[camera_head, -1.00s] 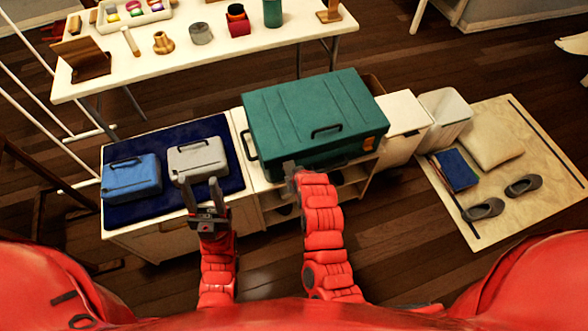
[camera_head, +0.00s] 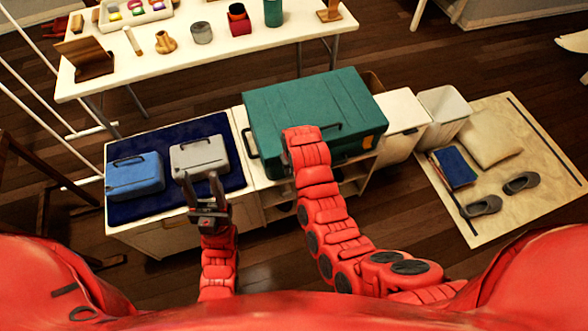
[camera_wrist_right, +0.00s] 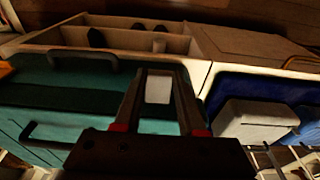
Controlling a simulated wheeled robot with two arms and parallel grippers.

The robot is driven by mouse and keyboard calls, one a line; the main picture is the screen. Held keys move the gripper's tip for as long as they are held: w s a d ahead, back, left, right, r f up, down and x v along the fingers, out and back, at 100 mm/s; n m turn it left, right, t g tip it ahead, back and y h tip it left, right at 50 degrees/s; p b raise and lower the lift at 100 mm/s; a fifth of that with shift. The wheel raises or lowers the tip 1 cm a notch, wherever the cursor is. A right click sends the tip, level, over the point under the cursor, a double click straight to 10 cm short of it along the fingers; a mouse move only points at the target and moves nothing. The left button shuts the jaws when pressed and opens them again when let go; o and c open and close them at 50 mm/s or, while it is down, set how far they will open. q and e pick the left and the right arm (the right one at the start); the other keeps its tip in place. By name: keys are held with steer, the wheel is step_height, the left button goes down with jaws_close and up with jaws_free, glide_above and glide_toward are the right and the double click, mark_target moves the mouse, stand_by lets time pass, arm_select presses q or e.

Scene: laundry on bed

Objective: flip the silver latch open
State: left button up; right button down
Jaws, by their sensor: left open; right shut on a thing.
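The large teal case (camera_head: 310,105) lies closed on the white shelf unit. A small pale silver-grey piece, apparently the silver latch (camera_wrist_right: 158,89), shows between the fingers of my right gripper (camera_wrist_right: 160,72) in the right wrist view. That gripper is shut on it at the left part of the case's front. In the head view my right wrist hides the latch and the fingers. An orange latch (camera_head: 368,141) sits at the case's front right. My left gripper (camera_head: 200,177) is open and empty, just in front of the small grey case (camera_head: 200,155).
A blue case (camera_head: 134,176) and the grey case stand on a navy mat (camera_head: 150,207) at left. A black handle (camera_wrist_right: 85,54) projects from the teal case's front. A white bin (camera_head: 445,103) stands at right. A table (camera_head: 280,38) with small items lies behind.

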steer(key=shift+c, duration=2.4)
jaws_free()
steer(key=shift+r, duration=0.6)
step_height(320, 180, up, 16)
steer(key=s+p, duration=0.2)
steer(key=p, duration=0.6)
steer(key=shift+s+d, duration=0.25)
steer(key=shift+d, duration=0.15)
steer(key=shift+w, duration=0.1)
